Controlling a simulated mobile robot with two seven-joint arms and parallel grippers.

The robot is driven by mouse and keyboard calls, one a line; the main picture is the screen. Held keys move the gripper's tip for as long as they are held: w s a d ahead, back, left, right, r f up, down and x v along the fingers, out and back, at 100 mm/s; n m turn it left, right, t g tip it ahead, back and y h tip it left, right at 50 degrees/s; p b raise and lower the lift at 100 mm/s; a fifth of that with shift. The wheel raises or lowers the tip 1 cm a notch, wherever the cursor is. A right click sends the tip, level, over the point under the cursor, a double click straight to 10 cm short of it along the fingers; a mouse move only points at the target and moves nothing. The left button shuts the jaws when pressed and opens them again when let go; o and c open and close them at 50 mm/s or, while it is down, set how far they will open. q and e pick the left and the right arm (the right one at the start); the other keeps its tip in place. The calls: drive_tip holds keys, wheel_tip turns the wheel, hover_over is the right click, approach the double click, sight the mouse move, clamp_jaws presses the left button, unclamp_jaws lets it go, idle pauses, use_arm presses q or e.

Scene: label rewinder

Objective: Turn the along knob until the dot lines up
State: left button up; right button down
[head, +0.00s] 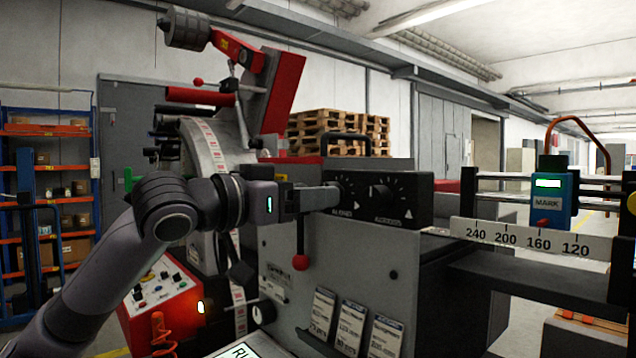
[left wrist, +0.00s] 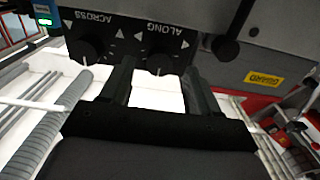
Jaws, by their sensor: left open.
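The along knob (left wrist: 158,61) is a round black knob under the ALONG label on a black panel. It shows a small white mark at its edge; I cannot make out a separate dot or whether anything lines up. My left gripper (left wrist: 158,74) is open, its two dark fingers on either side of the along knob. I cannot tell whether they touch it. In the head view my left gripper (head: 334,194) reaches the panel from the left and hides much of the along knob. My right gripper is not in view.
The across knob (head: 382,196) sits close beside the along knob on the same panel (head: 420,196). A red-tipped lever (head: 300,262) hangs below my gripper. A numbered scale (head: 530,239) and a blue MARK unit (head: 555,192) stand to the right.

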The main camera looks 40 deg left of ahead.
use_arm(q)
drive_tip(key=shift+w+d+p, duration=0.1)
drive_tip(key=shift+w+p, duration=0.4)
drive_tip(key=shift+w, duration=0.55)
drive_tip(key=c, duration=1)
drive_tip(key=shift+c, duration=0.2)
